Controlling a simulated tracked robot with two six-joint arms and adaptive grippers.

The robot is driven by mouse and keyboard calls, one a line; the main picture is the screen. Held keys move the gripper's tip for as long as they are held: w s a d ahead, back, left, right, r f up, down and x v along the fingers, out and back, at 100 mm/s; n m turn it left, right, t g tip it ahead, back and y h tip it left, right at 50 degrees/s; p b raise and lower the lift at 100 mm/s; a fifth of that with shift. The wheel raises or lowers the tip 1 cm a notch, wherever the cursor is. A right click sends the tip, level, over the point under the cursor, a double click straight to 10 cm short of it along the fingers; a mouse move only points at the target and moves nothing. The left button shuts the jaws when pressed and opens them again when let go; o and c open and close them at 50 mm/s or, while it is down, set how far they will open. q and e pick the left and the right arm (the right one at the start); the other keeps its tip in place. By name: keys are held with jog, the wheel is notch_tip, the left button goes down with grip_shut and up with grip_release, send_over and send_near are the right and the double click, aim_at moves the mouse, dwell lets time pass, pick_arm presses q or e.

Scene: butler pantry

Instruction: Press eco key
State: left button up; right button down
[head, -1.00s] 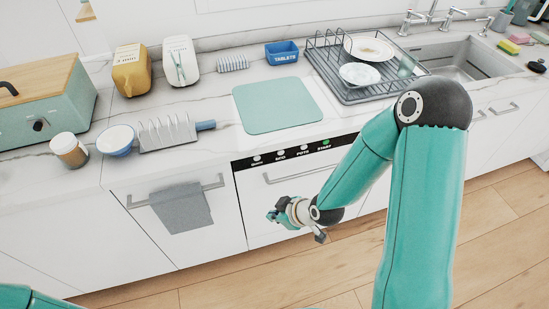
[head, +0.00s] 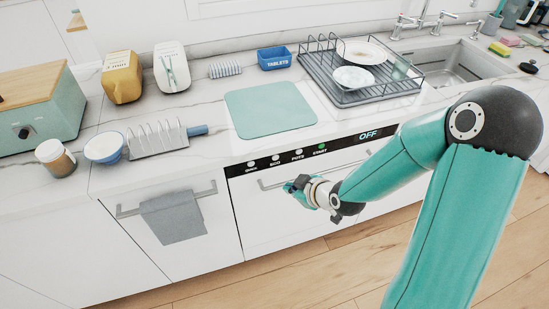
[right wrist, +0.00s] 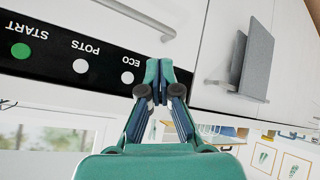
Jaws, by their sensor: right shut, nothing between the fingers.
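The eco key (head: 276,161) is a round white button labelled ECO on the black control strip (head: 345,148) of the dishwasher under the counter. In the right wrist view, which is turned over, the eco key (right wrist: 127,77) shows just left of my fingertips. My right gripper (head: 290,186) is shut and empty, a little below and right of the key in the head view. In the wrist view its tips (right wrist: 158,66) overlap the strip, and I cannot tell whether they touch it. The quick key (head: 250,164) is hidden in the wrist view. My left gripper is out of view.
The pots key (head: 298,156) and green-lit start key (head: 321,148) sit beside the eco key. A display (head: 368,135) reads OFF. The dishwasher handle (head: 345,170) runs below the strip. A grey towel (head: 172,216) hangs at left. A green mat (head: 268,110) lies above.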

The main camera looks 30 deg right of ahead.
aim_at(273, 162)
jog(key=shift+w+d+p, duration=0.25)
jog(key=shift+w+d, duration=0.05)
jog(key=shift+w, duration=1.05)
jog(key=shift+w+d+p, duration=0.2)
jog(key=shift+w+d, duration=0.15)
jog(key=shift+w, duration=0.95)
jog(key=shift+w+d+p, duration=0.25)
jog(key=shift+w+d, duration=0.05)
jog(key=shift+w, duration=1.05)
jog(key=shift+w, duration=0.2)
jog(key=shift+w+d, duration=0.1)
jog(key=shift+w, duration=0.05)
jog(key=shift+w+d+b, duration=0.1)
jog(key=shift+w+b, duration=0.35)
jog(key=shift+b, duration=0.05)
jog(key=shift+s, duration=0.1)
jog(key=shift+s+a+b, duration=0.2)
jog(key=shift+s+b, duration=0.3)
jog(key=shift+s, duration=0.25)
jog(key=shift+s, duration=0.1)
